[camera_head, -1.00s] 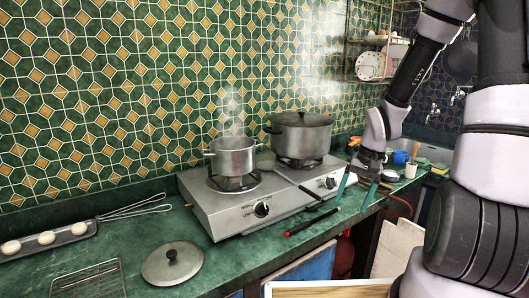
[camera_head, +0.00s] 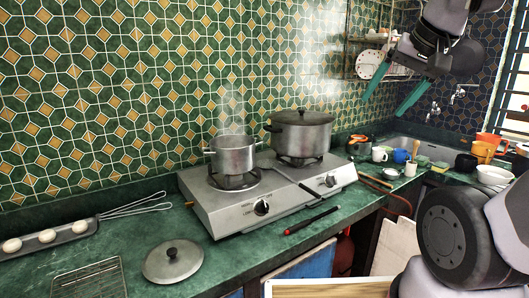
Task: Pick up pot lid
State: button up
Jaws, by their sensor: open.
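The pot lid (camera_head: 173,264), round and grey with a dark knob on top, lies on the green counter at the lower left, in front of the hotplate. A steaming open pot (camera_head: 232,156) stands on the left burner. A larger dark pot (camera_head: 301,133) with its own lid on stands on the right burner. My gripper (camera_head: 389,99) is raised at the upper right, in front of the wall and dish rack. Its teal fingers are spread apart with nothing between them. It is far from the lid on the counter.
The gas hotplate (camera_head: 215,208) fills the middle of the counter. A rack (camera_head: 92,280), an egg tray (camera_head: 47,239) and a whisk (camera_head: 138,207) are around the lid. A red-handled tool (camera_head: 311,221) lies before the hotplate. Cups and a sink (camera_head: 410,146) are at the right.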

aim_at(174, 260)
jog(key=u, duration=1.4)
